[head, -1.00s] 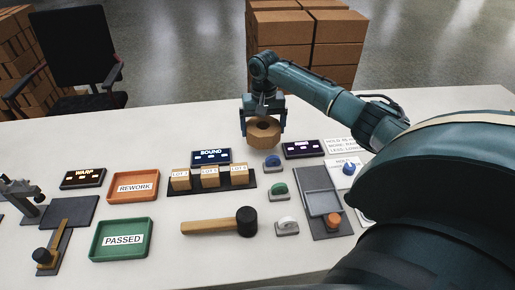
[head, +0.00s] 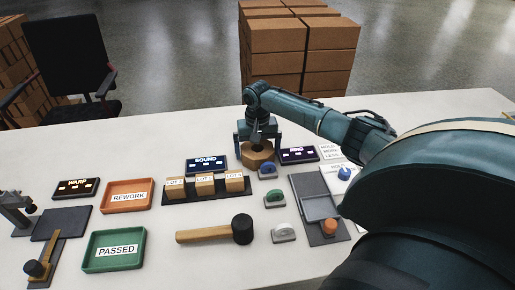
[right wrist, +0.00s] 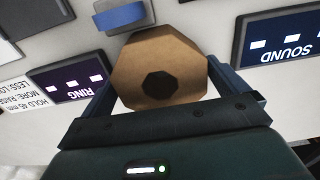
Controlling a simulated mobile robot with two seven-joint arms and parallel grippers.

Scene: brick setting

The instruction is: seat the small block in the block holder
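My right gripper (head: 257,144) is shut on a tan eight-sided wooden block (head: 258,160) with a dark round hole. It holds the block low near the table, behind the blue-handled piece; I cannot tell whether they touch the table. In the right wrist view the block (right wrist: 140,65) sits between the two fingers (right wrist: 160,75). Several small light-wood lot blocks (head: 205,182) stand in a row on a dark strip (head: 210,198). A grey plate (head: 311,183) with a recessed pocket lies at the right. No part is clearly marked as the block holder. My left gripper is not in view.
SOUND (head: 206,164), RING (head: 298,155) and WARP (head: 76,188) panels stand on the white table. Nearby are a blue-handled piece (head: 267,170), a green-handled piece (head: 275,198), a mallet (head: 205,236), an orange REWORK tray (head: 148,205) and a green PASSED tray (head: 145,262).

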